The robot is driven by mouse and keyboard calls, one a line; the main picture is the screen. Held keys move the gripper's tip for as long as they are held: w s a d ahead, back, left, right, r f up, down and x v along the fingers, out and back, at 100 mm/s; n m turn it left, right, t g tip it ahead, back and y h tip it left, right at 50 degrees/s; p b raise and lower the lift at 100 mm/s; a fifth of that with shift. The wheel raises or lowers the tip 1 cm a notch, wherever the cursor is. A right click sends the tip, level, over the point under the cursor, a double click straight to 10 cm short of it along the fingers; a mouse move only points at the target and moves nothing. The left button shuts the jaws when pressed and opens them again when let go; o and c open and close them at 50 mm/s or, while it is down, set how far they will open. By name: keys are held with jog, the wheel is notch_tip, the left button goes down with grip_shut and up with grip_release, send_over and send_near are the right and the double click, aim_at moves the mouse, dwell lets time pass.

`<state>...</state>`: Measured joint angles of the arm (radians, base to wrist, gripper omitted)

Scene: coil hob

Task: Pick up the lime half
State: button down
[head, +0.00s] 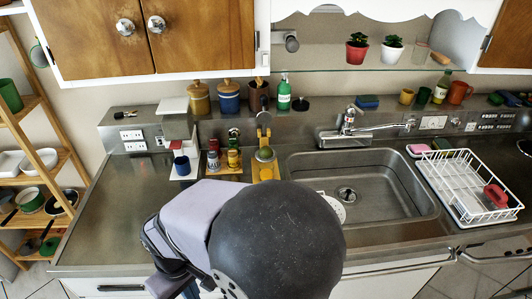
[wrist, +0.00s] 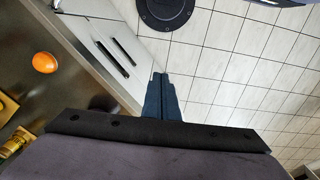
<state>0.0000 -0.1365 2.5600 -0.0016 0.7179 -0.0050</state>
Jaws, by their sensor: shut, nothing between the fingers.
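A small round green thing (head: 264,154) sits at a yellow press-like tool (head: 265,171) on the counter, left of the sink. It may be the lime half, but it is too small to be sure. In the wrist view I cannot make out a lime half. My gripper (wrist: 160,76) shows there with its dark blue fingers together and nothing between them. It is seen against the tiled floor, beside the cabinet front, apart from the counter items. In the head view my own arm hides the gripper and part of the counter.
An orange (wrist: 44,62) lies on the counter. The sink (head: 385,196) is right of the yellow tool, with a white dish rack (head: 466,212) further right. Bottles (head: 232,157) and a blue mug (head: 182,166) stand left. The counter's left part is clear.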

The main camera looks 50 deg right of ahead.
jog(key=c, duration=2.4)
grip_release()
jog(key=shift+c, duration=0.2)
jog(key=o, duration=1.6)
jog(key=shift+w, duration=0.1)
